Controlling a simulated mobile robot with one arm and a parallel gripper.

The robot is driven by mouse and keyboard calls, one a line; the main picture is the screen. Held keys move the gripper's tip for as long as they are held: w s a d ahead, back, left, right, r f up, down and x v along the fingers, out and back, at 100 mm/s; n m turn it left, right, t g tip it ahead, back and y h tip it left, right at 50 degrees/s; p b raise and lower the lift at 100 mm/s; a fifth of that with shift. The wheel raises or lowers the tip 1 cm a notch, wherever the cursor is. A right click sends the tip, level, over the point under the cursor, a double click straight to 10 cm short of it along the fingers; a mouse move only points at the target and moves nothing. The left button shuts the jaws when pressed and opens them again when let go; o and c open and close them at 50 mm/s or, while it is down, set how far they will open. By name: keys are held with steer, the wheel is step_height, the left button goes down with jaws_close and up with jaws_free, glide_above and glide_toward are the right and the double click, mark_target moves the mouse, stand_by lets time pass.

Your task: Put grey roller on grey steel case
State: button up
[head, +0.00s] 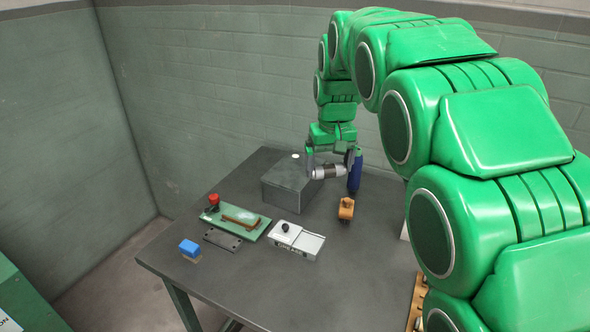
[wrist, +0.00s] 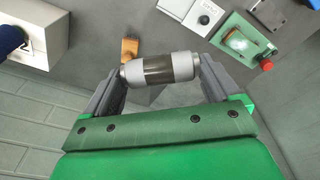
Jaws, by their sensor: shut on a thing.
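The grey roller (head: 329,172) is a light grey cylinder with a dark middle band. My gripper (head: 331,168) is shut on it, one finger at each end, and the roller lies level. In the wrist view the roller (wrist: 160,70) spans the gap between my gripper's fingers (wrist: 160,76). The grey steel case (head: 285,188) is a box on the table, with a small white disc on its top. In the head view the roller overlaps the right part of the case top; I cannot tell whether it touches. I cannot make out the case in the wrist view.
A dark blue object (head: 354,173) stands right of the roller. The front table is clear.

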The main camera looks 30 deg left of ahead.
steer(key=a+n, duration=0.1)
steer(key=a, duration=0.5)
glide_above(295, 180)
steer(key=shift+s+d+f, duration=0.15)
steer(key=shift+f, duration=2.25)
steer(key=shift+s+d+f, duration=0.1)
steer(key=shift+s+f, duration=0.05)
steer(key=shift+f, duration=2.2)
steer(key=shift+f, duration=0.1)
steer(key=shift+w+a+f, duration=0.1)
steer(key=shift+w+a, duration=0.05)
steer(key=shift+f, duration=1.5)
steer(key=shift+f, duration=0.15)
steer(key=o, duration=0.9)
steer(key=shift+c, duration=0.2)
